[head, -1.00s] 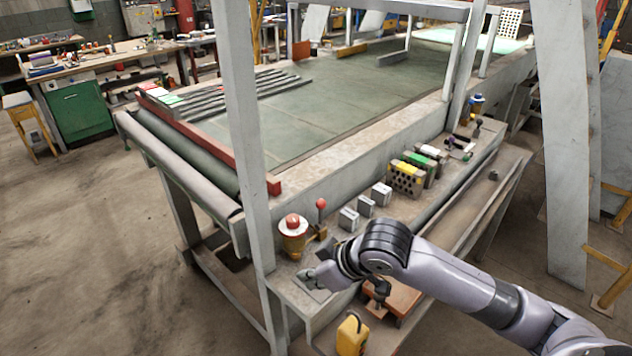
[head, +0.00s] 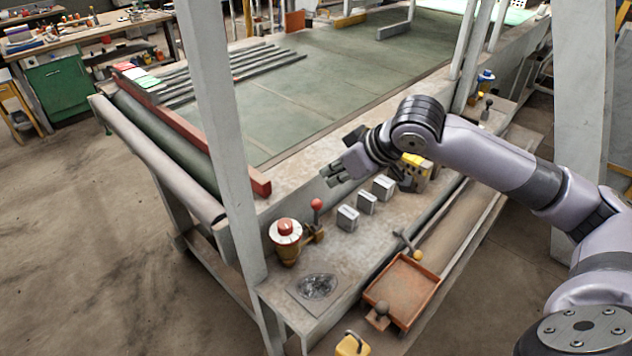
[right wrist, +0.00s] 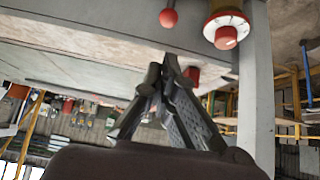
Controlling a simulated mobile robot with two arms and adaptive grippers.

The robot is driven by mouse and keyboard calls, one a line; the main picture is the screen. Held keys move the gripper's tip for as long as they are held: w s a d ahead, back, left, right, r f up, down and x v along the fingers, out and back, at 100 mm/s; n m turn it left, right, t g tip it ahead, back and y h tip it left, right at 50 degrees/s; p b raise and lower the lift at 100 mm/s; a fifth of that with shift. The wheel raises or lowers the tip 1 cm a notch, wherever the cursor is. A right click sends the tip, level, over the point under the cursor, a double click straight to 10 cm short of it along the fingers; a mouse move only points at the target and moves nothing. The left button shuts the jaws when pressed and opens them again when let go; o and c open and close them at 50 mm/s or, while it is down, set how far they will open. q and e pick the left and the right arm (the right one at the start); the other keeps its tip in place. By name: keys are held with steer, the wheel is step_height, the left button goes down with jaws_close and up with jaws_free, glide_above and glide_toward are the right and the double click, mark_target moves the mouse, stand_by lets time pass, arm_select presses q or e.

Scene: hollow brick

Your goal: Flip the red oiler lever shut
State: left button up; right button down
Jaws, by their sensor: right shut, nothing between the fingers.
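The oiler (head: 286,240), with a brass-coloured body and a white-and-red top, stands at the near left end of the machine's ledge. Beside it, on its right, the red-knobbed lever (head: 317,205) stands about upright. In the right wrist view, the picture is turned over, and the red knob (right wrist: 169,18) and the oiler (right wrist: 227,28) show at the top. My right gripper (head: 333,176) is shut and empty, above the ledge, up and slightly right of the knob in the head view and apart from it. It also shows in the right wrist view (right wrist: 166,72). My left gripper is out of view.
Several small grey boxes (head: 347,218) line the ledge right of the lever. Yellow blocks (head: 417,163) lie partly behind my arm. A white post (head: 222,150) rises left of the oiler.

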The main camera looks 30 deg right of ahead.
steer(key=p, duration=0.2)
glide_above(316, 214)
steer(key=w, duration=0.2)
step_height(316, 214, down, 7)
steer(key=shift+r, duration=0.1)
steer(key=shift+w+f, duration=0.25)
steer(key=shift+f, duration=0.15)
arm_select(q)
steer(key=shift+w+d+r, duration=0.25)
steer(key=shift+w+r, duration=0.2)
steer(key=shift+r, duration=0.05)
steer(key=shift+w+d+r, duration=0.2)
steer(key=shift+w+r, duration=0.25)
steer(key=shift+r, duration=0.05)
